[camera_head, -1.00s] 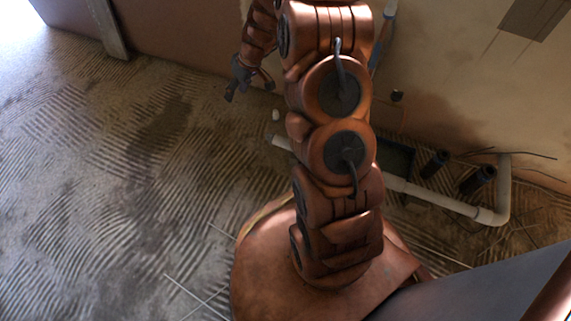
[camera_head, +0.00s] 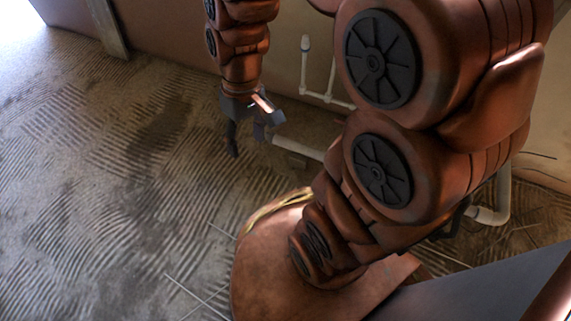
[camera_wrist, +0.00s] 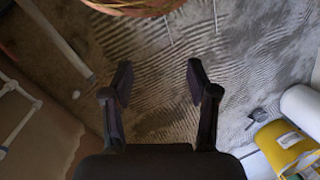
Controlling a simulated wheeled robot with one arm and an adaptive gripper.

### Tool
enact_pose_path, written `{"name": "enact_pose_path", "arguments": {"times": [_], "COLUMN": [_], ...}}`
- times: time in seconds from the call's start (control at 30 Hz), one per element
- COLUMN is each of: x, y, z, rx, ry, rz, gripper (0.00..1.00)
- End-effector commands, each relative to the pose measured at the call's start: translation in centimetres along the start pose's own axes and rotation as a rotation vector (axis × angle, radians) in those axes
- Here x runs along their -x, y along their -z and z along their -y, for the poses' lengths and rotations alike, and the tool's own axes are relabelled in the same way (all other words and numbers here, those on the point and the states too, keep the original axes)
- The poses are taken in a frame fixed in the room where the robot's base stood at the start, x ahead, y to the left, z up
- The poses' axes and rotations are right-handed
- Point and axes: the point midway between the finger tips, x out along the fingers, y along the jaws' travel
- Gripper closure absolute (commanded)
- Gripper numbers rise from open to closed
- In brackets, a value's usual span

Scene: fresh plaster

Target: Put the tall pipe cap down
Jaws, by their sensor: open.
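My gripper (camera_head: 249,144) hangs over the ridged floor at the left of my arm in the head view. In the wrist view its two fingers (camera_wrist: 160,78) are spread apart, with only bare floor between them.
A white pipe (camera_head: 297,149) lies along the floor by the wall. Thin white pipes with an upright end (camera_head: 305,68) stand at the wall. A yellow bucket (camera_wrist: 284,146) and white cylinder (camera_wrist: 302,106) are at the right of the wrist view. The left floor is open.

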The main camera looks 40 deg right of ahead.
Motion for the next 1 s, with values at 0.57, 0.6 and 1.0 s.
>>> {"name": "enact_pose_path", "arguments": {"times": [0.57,0.6,1.0], "x": [0.3,0.3,1.4], "y": [-11.6,-11.6,-11.8], "z": [-0.1,-0.1,0.2], "rx": [-0.166,-0.167,-0.160], "ry": [-0.158,-0.159,-0.156], "rz": [0.099,0.099,0.099], "gripper": [0.41,0.41,0.41]}}
